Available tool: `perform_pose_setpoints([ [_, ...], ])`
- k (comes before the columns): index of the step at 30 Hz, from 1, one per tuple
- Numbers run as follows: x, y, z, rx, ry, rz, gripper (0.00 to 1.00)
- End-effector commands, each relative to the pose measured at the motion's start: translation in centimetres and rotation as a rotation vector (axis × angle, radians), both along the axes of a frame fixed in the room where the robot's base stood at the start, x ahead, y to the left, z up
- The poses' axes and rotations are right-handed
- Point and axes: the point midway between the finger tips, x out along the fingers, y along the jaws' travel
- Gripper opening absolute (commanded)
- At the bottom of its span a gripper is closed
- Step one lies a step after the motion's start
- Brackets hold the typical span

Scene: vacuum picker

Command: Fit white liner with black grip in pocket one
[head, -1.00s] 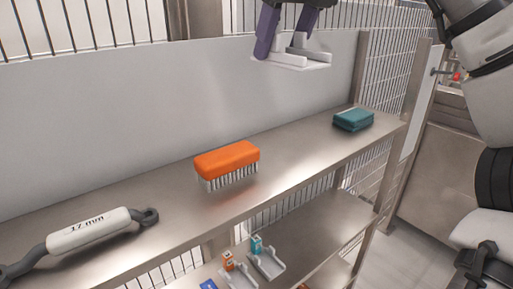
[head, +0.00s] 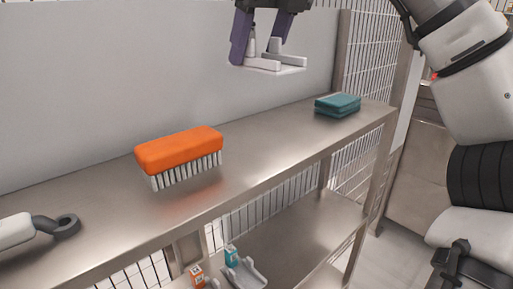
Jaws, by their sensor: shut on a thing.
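My gripper (head: 258,44), with dark purple fingers, hangs at the top middle of the head view. It is shut on a white piece (head: 268,65), a thin flat plate with raised white parts, which looks like the white liner. The plate is held in the air above the upper shelf, roughly level and touching nothing below. I cannot make out a black grip on it; the fingers cover part of it. No pocket can be identified in this view.
The lower shelf (head: 300,235) holds an orange box (head: 197,275), a teal box (head: 231,256) and pale trays (head: 248,275).

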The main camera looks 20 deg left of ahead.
Motion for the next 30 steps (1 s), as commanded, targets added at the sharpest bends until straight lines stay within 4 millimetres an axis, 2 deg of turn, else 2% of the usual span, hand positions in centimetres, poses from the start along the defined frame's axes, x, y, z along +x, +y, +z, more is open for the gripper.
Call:
perform_pose_setpoints([
  [1,0.0,0.0,-1.8,0.000,0.000,0.000,0.26],
  [10,0.0,-0.2,-7.0,-0.003,0.000,-0.004,0.26],
  [17,0.0,-0.1,-8.8,-0.001,-0.002,-0.001,0.26],
  [24,0.0,-0.1,-12.0,-0.001,0.001,0.000,0.26],
  [30,0.0,0.0,-12.2,0.000,0.000,0.000,0.26],
])
